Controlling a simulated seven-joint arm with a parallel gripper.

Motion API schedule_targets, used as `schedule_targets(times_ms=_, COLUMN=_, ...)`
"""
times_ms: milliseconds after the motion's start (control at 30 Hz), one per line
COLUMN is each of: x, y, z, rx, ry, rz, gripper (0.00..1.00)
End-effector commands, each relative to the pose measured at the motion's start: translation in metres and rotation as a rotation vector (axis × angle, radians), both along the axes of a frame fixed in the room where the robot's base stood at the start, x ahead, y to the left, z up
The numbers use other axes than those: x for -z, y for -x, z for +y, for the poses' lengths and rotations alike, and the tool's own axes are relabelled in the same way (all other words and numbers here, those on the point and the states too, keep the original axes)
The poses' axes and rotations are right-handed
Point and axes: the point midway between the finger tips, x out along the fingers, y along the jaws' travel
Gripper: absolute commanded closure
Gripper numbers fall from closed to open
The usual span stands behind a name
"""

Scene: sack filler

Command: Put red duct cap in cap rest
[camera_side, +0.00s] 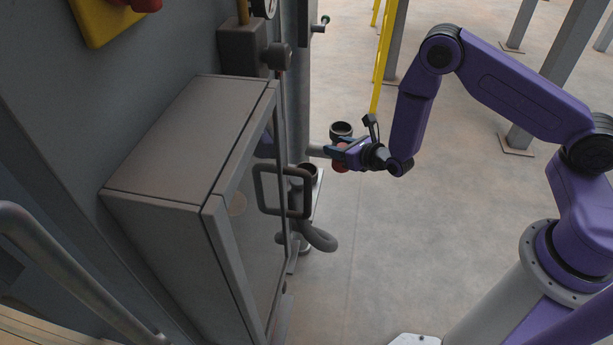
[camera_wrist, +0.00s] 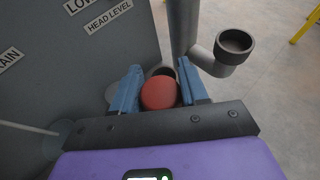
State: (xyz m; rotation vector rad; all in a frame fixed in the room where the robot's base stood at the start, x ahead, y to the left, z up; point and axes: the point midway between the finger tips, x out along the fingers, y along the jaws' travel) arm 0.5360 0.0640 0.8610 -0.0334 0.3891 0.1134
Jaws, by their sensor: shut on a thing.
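My gripper (camera_wrist: 160,88) is shut on the red duct cap (camera_wrist: 160,94), which sits between its two blue fingers. In the side view my gripper (camera_side: 341,151) is in the air right of the grey cabinet, with a little red of the cap showing. A dark round opening (camera_wrist: 163,72) lies just beyond the cap in the wrist view, partly hidden by it. A grey pipe elbow with an open cup end (camera_wrist: 234,46) stands to the right, apart from the cap; its rim also shows behind my gripper in the side view (camera_side: 341,129). No label shows which is the cap rest.
A grey cabinet (camera_side: 185,140) with a handle (camera_side: 283,191) juts out left of my gripper. A vertical pipe (camera_wrist: 183,25) rises ahead. Open floor lies to the right.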

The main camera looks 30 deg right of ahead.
Motion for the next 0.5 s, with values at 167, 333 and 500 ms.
schedule_targets(times_ms=167, x=0.007, y=0.0, z=0.009, rx=-0.042, ry=-0.004, rz=0.002, gripper=0.87)
schedule_targets(times_ms=333, x=0.018, y=-0.023, z=0.012, rx=-0.042, ry=-0.005, rz=0.0, gripper=0.87)
schedule_targets(times_ms=500, x=0.03, y=-0.05, z=0.016, rx=-0.042, ry=-0.004, rz=0.001, gripper=0.87)
